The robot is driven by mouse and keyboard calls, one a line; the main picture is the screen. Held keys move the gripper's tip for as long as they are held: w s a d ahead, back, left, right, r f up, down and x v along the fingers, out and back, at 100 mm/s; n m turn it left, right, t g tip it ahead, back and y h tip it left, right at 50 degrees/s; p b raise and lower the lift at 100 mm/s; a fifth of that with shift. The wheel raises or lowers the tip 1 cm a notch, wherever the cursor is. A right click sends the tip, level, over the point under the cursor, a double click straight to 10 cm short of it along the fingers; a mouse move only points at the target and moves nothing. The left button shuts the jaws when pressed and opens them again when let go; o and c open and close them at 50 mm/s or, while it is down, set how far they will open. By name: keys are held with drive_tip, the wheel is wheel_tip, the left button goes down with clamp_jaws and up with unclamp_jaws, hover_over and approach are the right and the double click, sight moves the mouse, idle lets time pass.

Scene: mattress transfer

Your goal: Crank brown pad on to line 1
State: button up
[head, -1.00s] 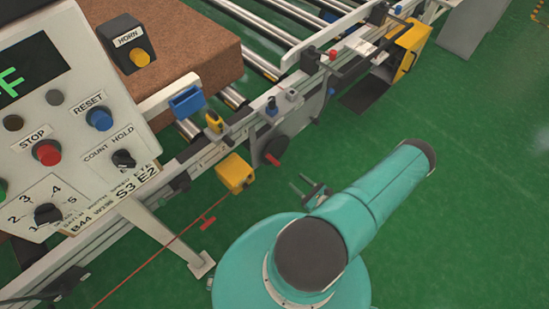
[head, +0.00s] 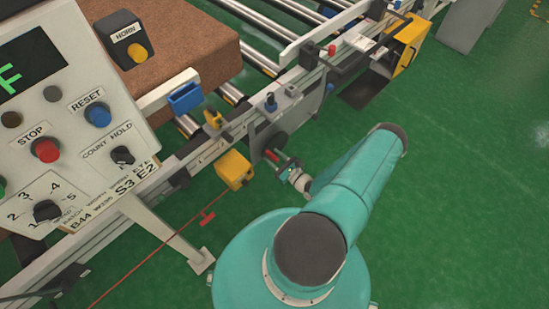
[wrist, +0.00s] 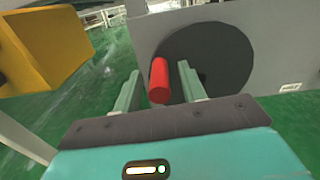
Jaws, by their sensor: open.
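The brown pad (head: 190,45) lies on the conveyor rollers at the upper left in the head view, partly hidden by the control panel. The crank is a dark disc (wrist: 222,62) with a red handle (wrist: 159,80) on the grey side plate of the conveyor. The red handle also shows in the head view (head: 271,156). My gripper (wrist: 158,90) is open, with its two green fingers on either side of the red handle in the wrist view. I cannot tell whether a finger touches it. In the head view my gripper (head: 284,166) is right beside the crank.
A yellow box (head: 234,170) sits left of the crank and shows close at the upper left of the wrist view (wrist: 45,45). A control panel (head: 70,110) stands at left. A red cord (head: 150,260) runs low over the floor.

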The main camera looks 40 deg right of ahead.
sight(279, 137)
drive_tip(key=shift+c, duration=0.4)
clamp_jaws()
drive_tip(key=m, duration=0.1)
drive_tip(key=d+r+m, duration=0.1)
drive_tip(key=m, duration=0.2)
drive_tip(key=shift+d+r, duration=0.25)
drive_tip(key=shift+r, duration=0.15)
drive_tip(key=m, duration=0.1)
drive_tip(key=d+m, duration=0.1)
drive_tip(key=shift+d+r+m, duration=0.15)
drive_tip(key=shift+r+m, duration=0.25)
drive_tip(key=d+m, duration=0.2)
drive_tip(key=m, duration=0.1)
drive_tip(key=shift+r+m, duration=0.3)
drive_tip(key=shift+d+m, duration=0.55)
drive_tip(key=shift+m, duration=0.5)
drive_tip(key=shift+d+m, duration=0.55)
drive_tip(key=shift+m, duration=0.5)
